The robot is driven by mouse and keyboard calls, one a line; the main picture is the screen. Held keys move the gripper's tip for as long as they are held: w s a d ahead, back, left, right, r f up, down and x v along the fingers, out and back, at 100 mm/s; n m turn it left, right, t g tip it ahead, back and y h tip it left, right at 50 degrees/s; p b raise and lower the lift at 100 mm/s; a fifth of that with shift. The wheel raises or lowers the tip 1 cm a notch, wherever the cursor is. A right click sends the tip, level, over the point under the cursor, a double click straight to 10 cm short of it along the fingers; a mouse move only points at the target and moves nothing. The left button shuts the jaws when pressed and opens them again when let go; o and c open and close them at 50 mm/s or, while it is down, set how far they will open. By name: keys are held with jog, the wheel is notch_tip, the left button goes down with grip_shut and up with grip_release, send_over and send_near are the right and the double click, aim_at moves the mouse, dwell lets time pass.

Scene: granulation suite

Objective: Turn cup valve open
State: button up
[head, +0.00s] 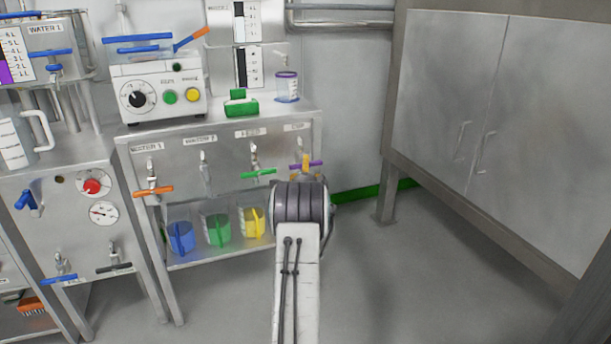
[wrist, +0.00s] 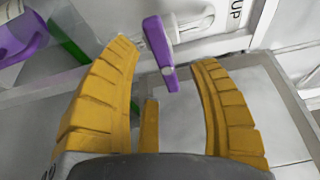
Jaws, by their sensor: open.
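The cup valve has a purple bar handle (wrist: 158,42) on a silver stem, beside a white label reading "UP" in the wrist view. In the head view the purple handle (head: 317,163) shows below the rightmost label on the steel cabinet front. My gripper (wrist: 166,56) is open, with a yellow finger on each side of the handle. The handle stands between the fingertips, and a gap shows on both sides. In the head view my yellow fingers (head: 305,161) overlap the valve, and my arm hides what lies below it.
Other valves with green (head: 259,173) and orange (head: 153,190) handles line the same panel to the left. Blue, green and yellow-handled jugs (head: 217,229) stand on the shelf below. A steel cupboard (head: 440,110) stands at right. The floor (head: 400,280) before it is clear.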

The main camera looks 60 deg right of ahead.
jog(key=shift+b+x, duration=0.3)
jog(key=shift+x, duration=1.2)
jog(key=shift+o, duration=0.2)
